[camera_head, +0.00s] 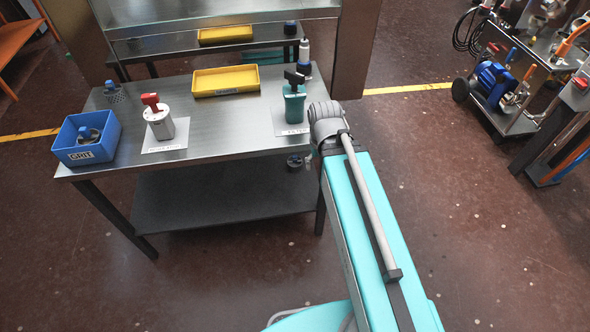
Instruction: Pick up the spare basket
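A small dark mesh cup (115,92), which looks like a basket, stands at the back left of the metal table (222,130). A blue bin labelled GRIT (85,155) stands at the front left with a grey metal part (88,135) inside. I cannot tell for certain which of these is the spare basket. My arm rises from the bottom of the picture to the right end of the table. My gripper is not clearly visible; the arm hides what is behind it.
A yellow tray (225,82) lies at the back. A loaded cart (520,115) stands right. The floor in the right foreground is clear.

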